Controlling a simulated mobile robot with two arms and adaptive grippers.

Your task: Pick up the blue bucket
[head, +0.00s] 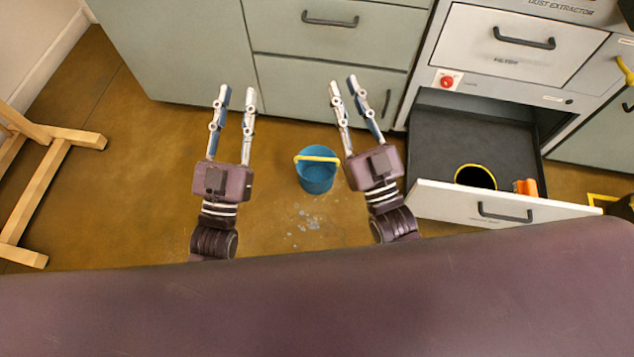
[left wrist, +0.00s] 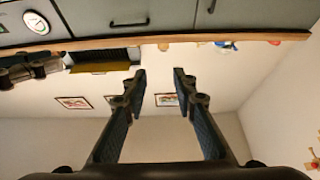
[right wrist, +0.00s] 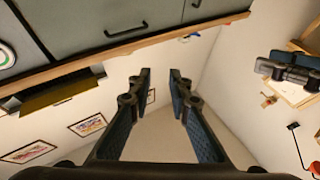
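The blue bucket (head: 316,178) stands upright on the brown floor in the head view, between my two grippers, with its yellow handle (head: 318,158) lying across the top. My left gripper (head: 237,92) is left of the bucket, fingers apart and empty. My right gripper (head: 343,84) is right of the bucket, fingers apart and empty. Both point toward the cabinets. In the left wrist view my left gripper (left wrist: 158,72) shows an open gap, and in the right wrist view so does my right gripper (right wrist: 160,72). The bucket is not seen in either wrist view.
Grey-green cabinets (head: 190,50) line the back. An open drawer (head: 470,130) at right holds a black round container with a yellow rim (head: 476,177) and an orange item (head: 525,187). A wooden stand (head: 45,175) is at left. Pale spots (head: 303,225) mark the floor before the bucket.

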